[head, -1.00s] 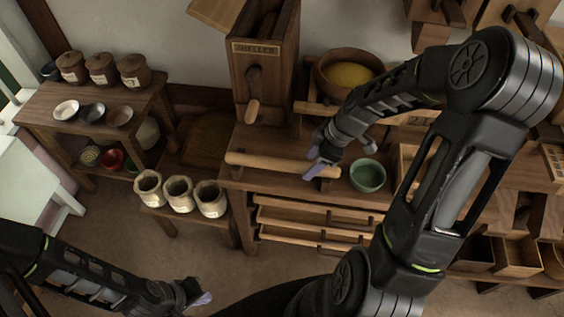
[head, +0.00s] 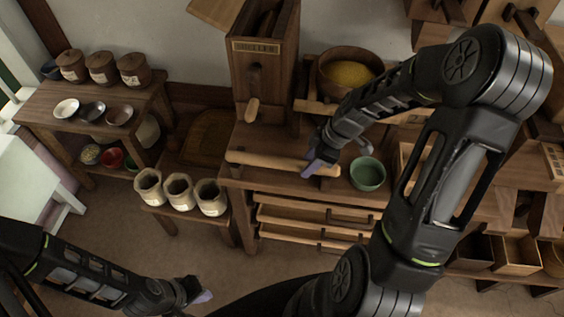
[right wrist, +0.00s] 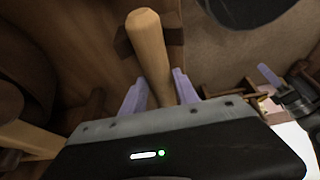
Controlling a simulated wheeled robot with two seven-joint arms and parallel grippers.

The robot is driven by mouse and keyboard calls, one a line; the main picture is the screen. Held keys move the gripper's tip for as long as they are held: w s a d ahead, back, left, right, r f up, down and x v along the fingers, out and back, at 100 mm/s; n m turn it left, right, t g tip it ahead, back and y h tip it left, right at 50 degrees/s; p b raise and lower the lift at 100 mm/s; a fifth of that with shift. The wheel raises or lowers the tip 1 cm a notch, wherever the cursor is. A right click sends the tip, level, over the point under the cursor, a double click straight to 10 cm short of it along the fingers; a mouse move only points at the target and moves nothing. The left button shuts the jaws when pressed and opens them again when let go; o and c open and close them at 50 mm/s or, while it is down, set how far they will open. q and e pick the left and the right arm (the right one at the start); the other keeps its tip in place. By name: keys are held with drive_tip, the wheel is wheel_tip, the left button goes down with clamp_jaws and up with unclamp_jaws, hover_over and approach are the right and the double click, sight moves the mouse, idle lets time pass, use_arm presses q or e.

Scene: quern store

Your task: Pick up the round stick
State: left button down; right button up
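The round stick (head: 262,160) is a pale wooden rod lying crosswise at the front of the wooden workbench (head: 232,181), at bench-top height. My right gripper (head: 315,163) reaches down over the stick's right part. In the right wrist view, the stick (right wrist: 150,48) runs between the two lilac fingers (right wrist: 160,90), which sit close against its sides. I cannot see clear space under the stick. My left gripper (head: 199,297) is low at the bottom of the head view, away from the bench; its finger opening is not clear.
A green bowl (head: 367,174) stands just right of the stick. A bowl of yellow grain (head: 345,73) and a tall wooden hopper (head: 264,75) are behind. Several pale pots (head: 178,192) stand on a low stool at left. Open drawers (head: 310,215) jut out below the bench.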

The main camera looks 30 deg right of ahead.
clamp_jaws()
drive_tip(key=shift+r, duration=0.1)
idle(0.4)
wheel_tip(320, 180, up, 10)
drive_tip(key=shift+b, duration=0.4)
drive_tip(key=shift+a, duration=0.1)
idle(0.5)
